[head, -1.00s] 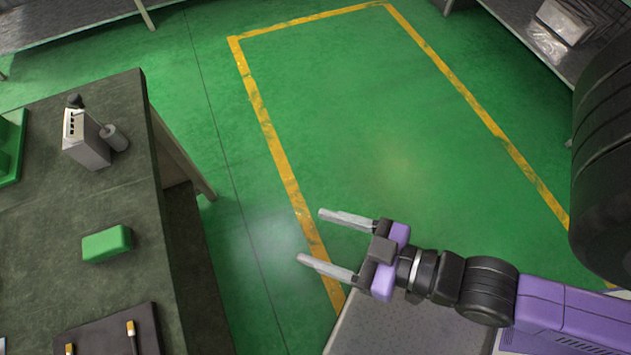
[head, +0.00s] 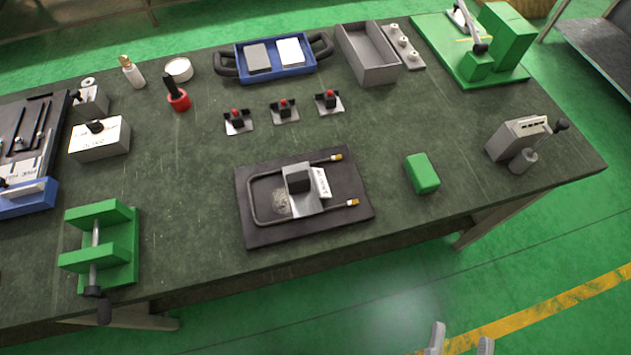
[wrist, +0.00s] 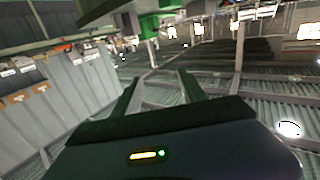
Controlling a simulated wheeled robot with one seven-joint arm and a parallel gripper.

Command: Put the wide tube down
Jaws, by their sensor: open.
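A wide U-shaped tube (head: 252,204) with brass-coloured ends lies on a dark flat plate (head: 262,234) on the workbench in the head view. A silver bracket with a black block and a small white label sits across its middle. I cannot tell whether this is the tube the task names. My gripper (head: 462,342) shows only as two fingertips at the bottom edge, over the green floor, apart from the bench. It is open. In the wrist view my gripper (wrist: 158,88) has spread fingers with nothing between them.
On the workbench (head: 200,230), a green block (head: 422,173) and a grey box device (head: 515,138) stand right of the plate. A green clamp (head: 105,245) stands at left. Behind are several red-topped clips, a blue tray (head: 272,72) and a grey bin (head: 368,60).

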